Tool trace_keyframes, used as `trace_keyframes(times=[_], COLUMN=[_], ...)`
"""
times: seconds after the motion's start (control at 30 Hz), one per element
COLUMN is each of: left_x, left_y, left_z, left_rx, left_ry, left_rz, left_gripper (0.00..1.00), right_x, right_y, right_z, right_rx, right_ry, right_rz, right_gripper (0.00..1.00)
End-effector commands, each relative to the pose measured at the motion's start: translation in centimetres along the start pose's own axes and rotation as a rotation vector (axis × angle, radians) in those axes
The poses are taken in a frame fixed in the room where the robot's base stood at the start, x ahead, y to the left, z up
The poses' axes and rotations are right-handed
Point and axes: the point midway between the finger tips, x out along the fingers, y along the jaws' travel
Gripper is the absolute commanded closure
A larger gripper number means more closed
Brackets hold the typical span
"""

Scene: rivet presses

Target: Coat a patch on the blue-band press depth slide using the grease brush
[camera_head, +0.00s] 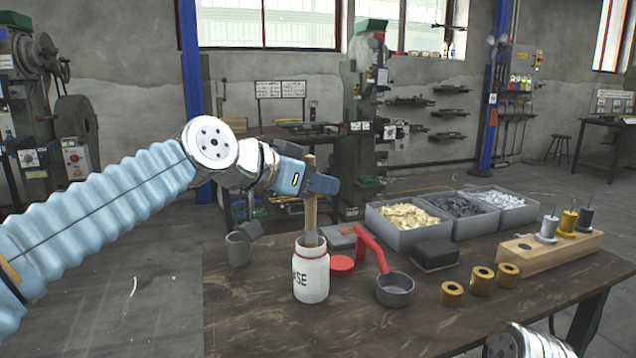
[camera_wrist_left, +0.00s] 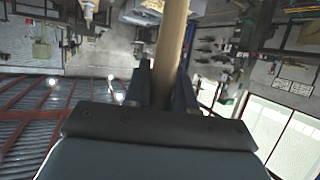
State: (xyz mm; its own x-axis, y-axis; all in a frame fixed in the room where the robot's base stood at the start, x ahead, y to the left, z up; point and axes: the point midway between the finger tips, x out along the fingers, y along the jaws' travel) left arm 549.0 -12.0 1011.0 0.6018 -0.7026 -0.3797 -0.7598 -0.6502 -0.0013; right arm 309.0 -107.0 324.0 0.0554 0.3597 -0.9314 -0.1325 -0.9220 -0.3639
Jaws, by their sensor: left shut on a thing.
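My left gripper (camera_head: 310,181) is shut on the wooden handle of the grease brush (camera_head: 311,212). The brush is upright, with its lower end at the mouth of a white jar (camera_head: 311,274) on the table; its bristles are hidden. The jar's label shows the letters "SE". In the left wrist view the pale handle (camera_wrist_left: 172,45) runs up between the two dark fingers. I cannot make out a blue-band press or its depth slide in either view. My right gripper is not in view.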

Motion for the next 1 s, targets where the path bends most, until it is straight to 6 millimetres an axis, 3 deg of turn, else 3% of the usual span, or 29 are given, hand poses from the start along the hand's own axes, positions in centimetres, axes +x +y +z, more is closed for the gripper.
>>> trace_keyframes(times=[0.47, 1.0], left_x=[0.2, -1.8], left_y=[0.0, 0.0], left_z=[0.3, -4.4], left_rx=[-0.002, -0.001], left_ry=[-0.009, -0.003], left_rz=[0.002, 0.001], left_gripper=[1.0, 1.0], right_x=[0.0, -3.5], right_y=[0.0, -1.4], right_z=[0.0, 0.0], right_rx=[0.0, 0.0], right_ry=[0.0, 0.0], right_rz=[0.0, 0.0], right_gripper=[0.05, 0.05])
